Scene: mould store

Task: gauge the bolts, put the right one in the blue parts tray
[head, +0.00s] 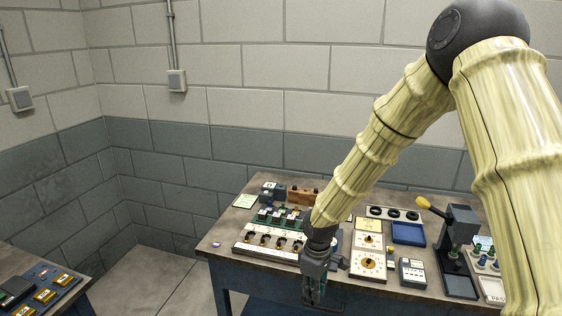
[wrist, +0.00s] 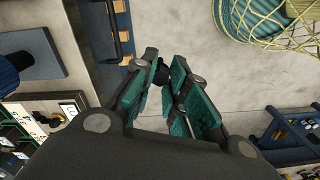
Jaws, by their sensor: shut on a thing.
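My gripper (head: 314,288) hangs in front of the bench's front edge, below the end of my arm. In the wrist view its teal-padded fingers (wrist: 164,76) are closed around a small dark bolt (wrist: 162,70), of which little shows. The blue parts tray (head: 408,234) lies on the bench to the right of my gripper and looks empty. A white-fronted rack (head: 264,252) with several small dark and brass-coloured pieces stands left of my gripper. I cannot tell their sizes.
The bench (head: 390,292) also bears cards with round dials (head: 368,263), a small grey device (head: 412,272) and a press with a yellow handle (head: 462,232). Another bench with a control panel (head: 45,294) is at lower left. Bare floor (head: 165,280) lies between.

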